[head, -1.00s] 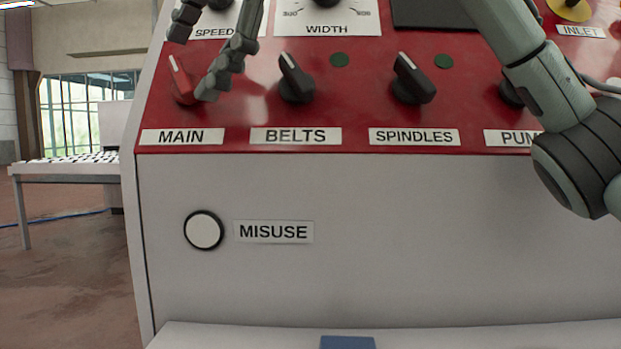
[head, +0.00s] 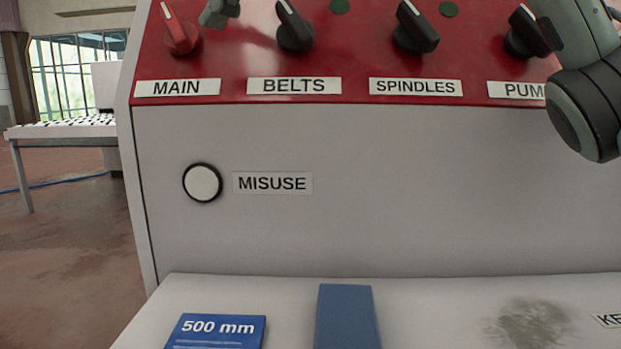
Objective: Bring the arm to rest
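The fingertip of my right gripper (head: 220,12) shows at the top edge, between the red MAIN knob (head: 181,32) and the black BELTS knob (head: 294,28). It looks apart from both, and the rest of the gripper is cut off above the frame. Whether it is open or shut is hidden. A grey and black part of my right arm (head: 590,90) shows at the upper right, partly in front of the PUMP knob (head: 528,35). The MAIN knob is fully clear, its pointer tilted up and left. My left gripper is not in view.
The red control panel (head: 360,88) also carries the SPINDLES knob (head: 415,28). Below it are a white MISUSE button (head: 202,182) and a plain grey front. A pale ledge (head: 430,310) holds a blue 500 mm card (head: 215,332) and a blue block (head: 346,315).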

